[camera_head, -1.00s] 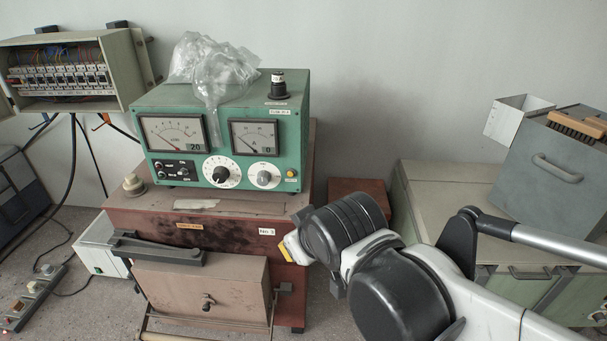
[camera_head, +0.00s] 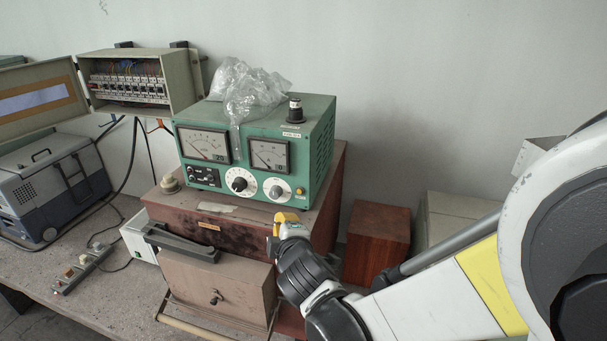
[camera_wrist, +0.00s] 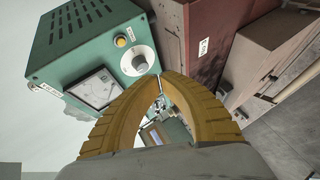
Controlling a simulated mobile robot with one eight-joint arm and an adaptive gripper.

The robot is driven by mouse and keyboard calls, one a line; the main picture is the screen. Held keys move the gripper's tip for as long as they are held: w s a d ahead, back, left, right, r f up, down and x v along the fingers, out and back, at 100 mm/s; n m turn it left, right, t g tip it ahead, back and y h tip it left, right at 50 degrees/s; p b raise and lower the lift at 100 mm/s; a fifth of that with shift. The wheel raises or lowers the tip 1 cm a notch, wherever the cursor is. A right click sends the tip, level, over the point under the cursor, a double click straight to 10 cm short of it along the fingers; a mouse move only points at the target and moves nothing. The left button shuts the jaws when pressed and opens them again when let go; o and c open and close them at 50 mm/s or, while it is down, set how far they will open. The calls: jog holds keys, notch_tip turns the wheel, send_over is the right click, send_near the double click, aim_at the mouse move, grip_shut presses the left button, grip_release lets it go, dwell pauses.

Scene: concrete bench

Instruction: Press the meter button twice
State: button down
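The green meter box (camera_head: 262,150) has two dial gauges and two knobs on its front. It stands on a reddish-brown case. A small yellow button (camera_wrist: 120,41) is at the front's lower corner, beside the grey knob (camera_wrist: 139,61); in the head view the button (camera_head: 300,191) is at the lower right of the front. My gripper (camera_head: 281,219) is just below and in front of that corner, apart from the button. In the wrist view its yellow fingers (camera_wrist: 160,78) arch together with their tips meeting. It holds nothing.
Crumpled clear plastic (camera_head: 247,90) lies on top of the meter, near a black knob (camera_head: 295,108). A brown box with a handle (camera_head: 215,280) stands in front. A red-brown block (camera_head: 377,243) is at the right, and an open breaker box (camera_head: 140,82) is behind left.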

jog(key=shift+w, duration=0.1)
send_near(292, 195)
jog(key=w+a+f, duration=0.2)
jog(key=w, duration=0.1)
jog(key=shift+w+a+f, duration=0.1)
jog(key=shift+f, duration=0.15)
jog(key=shift+w+d, duration=0.25)
jog(key=shift+w, duration=0.4)
jog(key=shift+w, duration=0.1)
dwell(1.0)
jog(key=shift+w+d, duration=0.15)
jog(key=shift+w, duration=0.15)
jog(key=shift+w+d+b, duration=0.15)
jog(key=shift+w+b, duration=0.2)
jog(key=shift+w, duration=0.05)
dwell(0.7)
dwell(0.3)
jog(key=shift+s+a, duration=0.3)
jog(key=shift+s, duration=0.5)
